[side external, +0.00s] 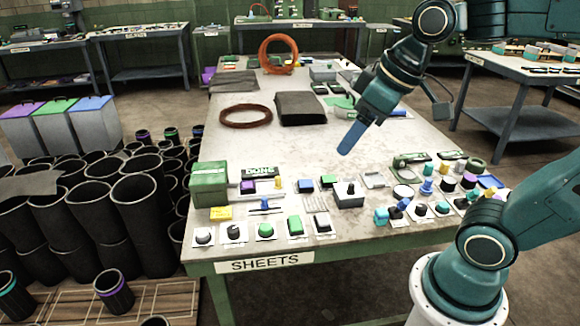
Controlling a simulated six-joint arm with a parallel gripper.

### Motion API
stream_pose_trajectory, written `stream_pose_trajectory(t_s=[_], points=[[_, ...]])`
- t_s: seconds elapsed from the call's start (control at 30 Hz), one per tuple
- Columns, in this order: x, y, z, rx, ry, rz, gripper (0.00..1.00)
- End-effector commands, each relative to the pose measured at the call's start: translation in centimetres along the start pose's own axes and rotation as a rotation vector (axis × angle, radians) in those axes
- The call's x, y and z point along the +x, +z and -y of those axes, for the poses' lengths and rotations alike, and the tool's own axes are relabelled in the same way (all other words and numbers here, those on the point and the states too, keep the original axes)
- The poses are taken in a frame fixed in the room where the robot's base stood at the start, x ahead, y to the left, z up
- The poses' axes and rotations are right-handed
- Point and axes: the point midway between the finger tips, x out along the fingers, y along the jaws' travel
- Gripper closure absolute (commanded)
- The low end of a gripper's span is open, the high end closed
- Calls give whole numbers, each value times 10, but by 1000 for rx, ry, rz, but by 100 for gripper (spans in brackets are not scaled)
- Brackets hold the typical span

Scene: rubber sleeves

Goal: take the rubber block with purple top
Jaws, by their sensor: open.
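A small dark block with a purple top (248,187) stands on the table (330,225), in front of the dark sign with white letters and just right of the green box. Another small dark piece with a purplish top (469,181) stands among the parts at the right end; its shape is too small to tell. My gripper (347,148) hangs over the middle of the table, tilted down and to the left, well apart from both. It is open, with nothing visible in it; its fingers overlap in this view.
A green box (209,184) stands at the table's left edge. Small coloured parts crowd the front. A black slab (300,108), a dark red ring (246,116) and an upright orange ring (279,54) are farther back. Black sleeves (140,205) fill the left floor. The table's middle is mostly clear.

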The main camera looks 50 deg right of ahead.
Motion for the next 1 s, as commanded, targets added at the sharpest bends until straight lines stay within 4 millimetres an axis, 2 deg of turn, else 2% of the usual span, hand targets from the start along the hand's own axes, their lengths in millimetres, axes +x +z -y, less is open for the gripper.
stream_pose_trajectory(t_s=[0.1,0.47,0.7,1.0], points=[[9,-26,-6,-44,-13,18,31],[50,-95,-31,-181,-63,51,31],[88,-133,-53,-268,-103,66,31],[148,-168,-85,-371,-159,75,31]])
